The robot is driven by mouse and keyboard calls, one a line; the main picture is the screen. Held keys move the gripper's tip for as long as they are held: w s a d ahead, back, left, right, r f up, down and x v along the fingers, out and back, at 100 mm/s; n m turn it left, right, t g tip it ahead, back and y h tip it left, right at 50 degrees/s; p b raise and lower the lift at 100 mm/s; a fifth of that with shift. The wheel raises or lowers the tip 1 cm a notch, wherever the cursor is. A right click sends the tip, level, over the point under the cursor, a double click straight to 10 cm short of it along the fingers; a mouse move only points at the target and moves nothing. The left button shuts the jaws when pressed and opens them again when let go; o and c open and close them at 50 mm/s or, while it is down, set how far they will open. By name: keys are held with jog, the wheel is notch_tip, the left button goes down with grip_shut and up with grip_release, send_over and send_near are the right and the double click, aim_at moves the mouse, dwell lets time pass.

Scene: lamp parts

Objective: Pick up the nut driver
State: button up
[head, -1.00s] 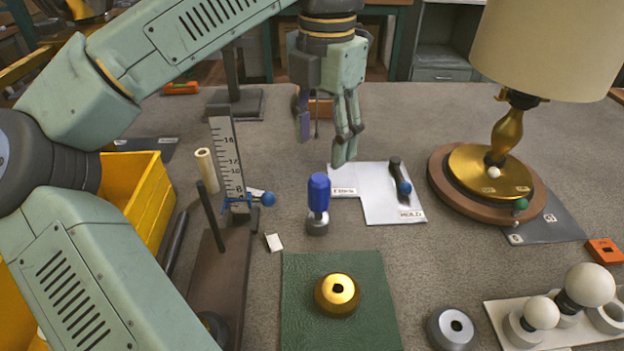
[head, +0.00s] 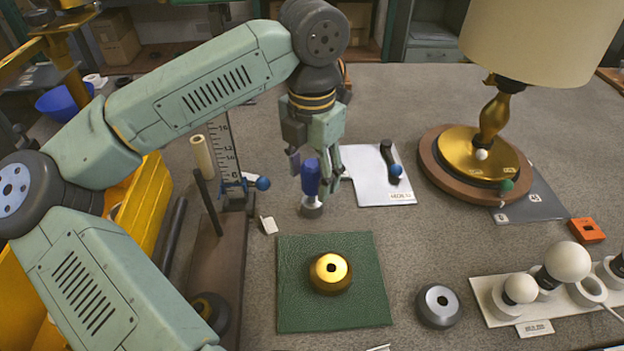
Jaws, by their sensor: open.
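The nut driver (head: 310,180) has a blue handle and stands upright on the table, its lower end in a small grey round base (head: 311,207). My gripper (head: 316,182) points down at the nut driver's handle. Its fingers are open, one at the handle's upper left and the others on its right side. The fingers partly overlap the handle in this view, and I cannot tell whether they touch it.
A green mat (head: 290,302) with a brass ring part (head: 329,271) lies in front. A height gauge (head: 222,150) with a blue knob stands close on the left. A white sheet (head: 370,185) lies to the right, and the lamp (head: 493,125) stands farther right.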

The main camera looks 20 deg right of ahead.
jog(key=shift+c, duration=0.2)
grip_shut()
dwell(0.4)
jog(key=shift+r, duration=0.1)
